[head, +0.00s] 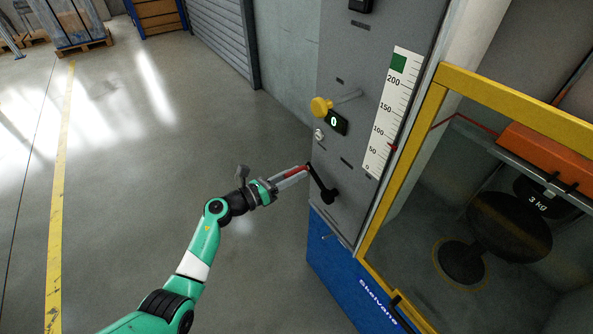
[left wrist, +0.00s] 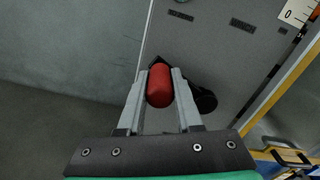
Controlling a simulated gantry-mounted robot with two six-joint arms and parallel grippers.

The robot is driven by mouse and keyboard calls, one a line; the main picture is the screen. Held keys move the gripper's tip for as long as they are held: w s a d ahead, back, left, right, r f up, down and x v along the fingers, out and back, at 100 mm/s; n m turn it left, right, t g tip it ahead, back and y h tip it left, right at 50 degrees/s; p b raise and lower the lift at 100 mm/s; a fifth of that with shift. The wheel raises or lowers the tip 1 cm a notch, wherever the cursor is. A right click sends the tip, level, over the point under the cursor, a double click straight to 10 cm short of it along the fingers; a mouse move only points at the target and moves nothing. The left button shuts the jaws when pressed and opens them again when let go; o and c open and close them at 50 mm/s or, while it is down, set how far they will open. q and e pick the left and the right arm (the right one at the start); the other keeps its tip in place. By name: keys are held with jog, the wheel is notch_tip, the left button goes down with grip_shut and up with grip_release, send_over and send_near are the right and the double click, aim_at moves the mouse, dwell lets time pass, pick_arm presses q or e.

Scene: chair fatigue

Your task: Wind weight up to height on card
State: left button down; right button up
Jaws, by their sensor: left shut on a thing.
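My left gripper (head: 293,177) is shut on the red handle of the black crank (head: 324,188), low on the grey machine front. In the left wrist view the red grip (left wrist: 159,85) sits between the two fingers, with the crank's dark hub to its right. A white scale card (head: 388,118) stands upright on the panel, marked from 0 to past 200, with a green patch at its top. A red pointer (head: 393,147) is at its right edge, between 50 and 100. The black weight (head: 540,200), labelled 3 kg, hangs behind the yellow-framed guard. My right gripper is out of view.
A yellow knob (head: 321,107) sticks out above a small display (head: 337,122) reading 0. The yellow guard frame (head: 433,100) borders the panel on the right, with an orange block (head: 548,160) inside.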

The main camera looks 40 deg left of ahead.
pick_arm(q)
jog(key=shift+a+f+n, duration=0.2)
jog(key=shift+f+n, duration=0.35)
jog(key=shift+n, duration=0.05)
jog(key=c, duration=0.6)
grip_release()
jog(key=shift+s+r, duration=0.1)
jog(key=shift+s, duration=0.05)
jog(key=p+v, duration=0.4)
jog(key=v, duration=0.7)
jog(key=shift+s+p, duration=0.1)
jog(key=shift+p, duration=0.25)
